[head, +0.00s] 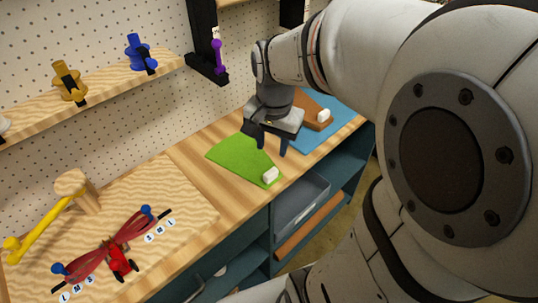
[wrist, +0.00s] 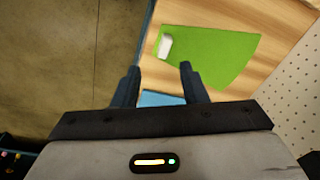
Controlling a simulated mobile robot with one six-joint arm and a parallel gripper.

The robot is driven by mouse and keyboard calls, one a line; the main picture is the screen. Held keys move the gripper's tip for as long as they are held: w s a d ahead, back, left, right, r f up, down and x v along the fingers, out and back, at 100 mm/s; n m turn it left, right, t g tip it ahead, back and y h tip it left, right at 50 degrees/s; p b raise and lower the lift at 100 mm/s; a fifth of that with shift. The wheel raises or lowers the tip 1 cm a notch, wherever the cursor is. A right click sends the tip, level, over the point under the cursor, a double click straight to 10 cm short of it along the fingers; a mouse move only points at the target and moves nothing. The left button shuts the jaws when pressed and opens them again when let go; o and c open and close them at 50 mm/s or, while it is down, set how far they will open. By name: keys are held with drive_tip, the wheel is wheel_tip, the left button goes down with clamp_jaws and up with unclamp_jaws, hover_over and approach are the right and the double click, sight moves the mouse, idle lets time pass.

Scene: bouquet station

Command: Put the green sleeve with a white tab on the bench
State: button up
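The green sleeve (head: 240,157) lies flat on the wooden bench (head: 187,160), near its front edge. Its white tab (head: 271,174) is at the end nearest that edge. The sleeve also shows in the wrist view (wrist: 212,52), with the white tab (wrist: 165,46) at its left end. My gripper (head: 272,146) is above the bench at the far end of the sleeve in the head view. In the wrist view its two fingers (wrist: 158,84) are spread apart with nothing between them. The sleeve is beyond the fingertips, apart from them as far as I can tell.
A blue sleeve (head: 332,125) and a brown one with a white tab (head: 311,108) lie behind my gripper. A grey tray (head: 300,199) sits in the shelf below. Spools stand on the wall shelf (head: 103,84).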

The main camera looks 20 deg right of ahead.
drive_tip(key=s+a+r+n+t, duration=0.1)
drive_tip(key=s+a+n+t, duration=0.1)
drive_tip(key=s+n, duration=0.6)
drive_tip(key=shift+a+n, duration=0.4)
drive_tip(key=shift+a, duration=0.3)
drive_tip(key=shift+w, duration=0.15)
